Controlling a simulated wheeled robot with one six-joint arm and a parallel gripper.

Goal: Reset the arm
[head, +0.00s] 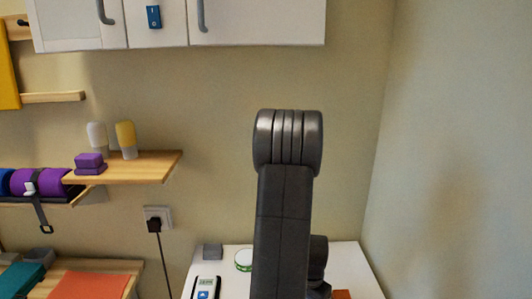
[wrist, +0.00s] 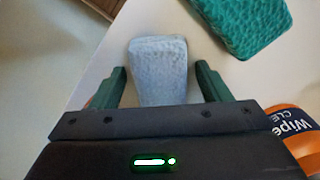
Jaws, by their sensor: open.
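My gripper (wrist: 160,72) shows in the wrist view with its two green fingers spread apart. A pale grey-blue textured block (wrist: 158,60) appears between and beyond the fingers, with a gap on each side. It lies on a white surface (wrist: 105,65); I cannot tell how far below the fingertips it is. In the head view my dark arm (head: 284,215) stands up in the middle, and my gripper is not visible there.
The white table (head: 345,262) holds a meter (head: 206,288), a small grey block (head: 212,252) and a round tin (head: 244,260). In the wrist view a green textured pad (wrist: 245,22) and an orange wipes tub (wrist: 292,125) are close by. A wall cabinet (head: 260,22) hangs above.

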